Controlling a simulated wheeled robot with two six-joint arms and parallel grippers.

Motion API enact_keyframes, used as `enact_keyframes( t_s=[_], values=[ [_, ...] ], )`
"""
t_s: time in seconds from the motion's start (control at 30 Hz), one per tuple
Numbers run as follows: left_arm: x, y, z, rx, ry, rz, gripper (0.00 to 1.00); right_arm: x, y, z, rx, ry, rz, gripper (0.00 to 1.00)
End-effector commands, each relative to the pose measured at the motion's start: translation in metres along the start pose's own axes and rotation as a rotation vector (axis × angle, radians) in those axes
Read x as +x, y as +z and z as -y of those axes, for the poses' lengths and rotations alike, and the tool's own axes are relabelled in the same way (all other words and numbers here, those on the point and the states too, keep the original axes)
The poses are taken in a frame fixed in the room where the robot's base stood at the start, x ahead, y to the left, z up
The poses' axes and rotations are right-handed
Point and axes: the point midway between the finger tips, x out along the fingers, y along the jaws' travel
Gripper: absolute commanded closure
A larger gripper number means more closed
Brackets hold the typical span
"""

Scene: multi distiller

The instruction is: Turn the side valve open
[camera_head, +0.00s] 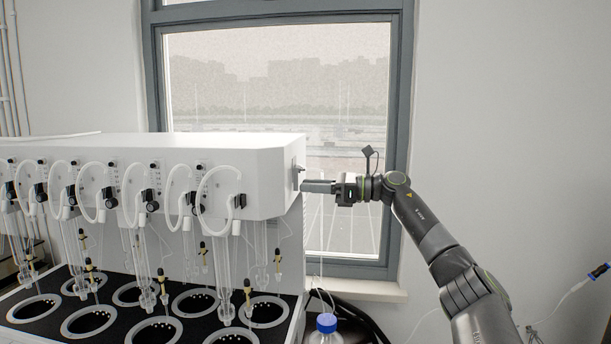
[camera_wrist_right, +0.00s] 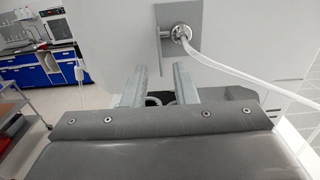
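The white distiller (camera_head: 240,165) has the side valve (camera_head: 297,172) on its right end face. In the right wrist view the valve (camera_wrist_right: 181,33) is a round metal fitting on a grey plate, with a white hose coming off it. A thin grey lever (camera_wrist_right: 159,58) hangs vertically at the plate's left. My right gripper (camera_head: 306,186) is level with the end face, close to the valve. In the wrist view its two fingers (camera_wrist_right: 158,84) are apart, with the lever's lower end in line with the gap. Whether they touch it I cannot tell. My left gripper is not in view.
Glass tubes hang from the distiller above black round heating wells (camera_head: 153,330). A blue-capped bottle (camera_head: 326,323) stands low beside the machine. The window (camera_head: 280,90) is behind. The white hose (camera_wrist_right: 235,70) runs right, close to the gripper.

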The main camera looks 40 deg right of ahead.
Motion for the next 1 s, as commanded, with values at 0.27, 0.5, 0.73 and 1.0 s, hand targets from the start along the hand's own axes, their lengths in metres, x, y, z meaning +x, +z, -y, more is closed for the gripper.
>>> enact_keyframes(
  t_s=[0.27,0.5,0.73,1.0],
  values=[
    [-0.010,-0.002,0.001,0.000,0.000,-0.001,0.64,0.019,0.000,0.000,0.000,0.001,0.000,0.75],
    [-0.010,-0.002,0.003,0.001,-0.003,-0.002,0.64,0.019,-0.001,0.000,0.000,0.000,-0.001,0.75],
    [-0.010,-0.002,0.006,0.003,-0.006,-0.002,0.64,0.019,-0.001,0.000,0.000,0.000,-0.001,1.00],
    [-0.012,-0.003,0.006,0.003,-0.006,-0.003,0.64,0.019,0.000,0.000,0.000,0.000,-0.007,1.00]
  ],
)
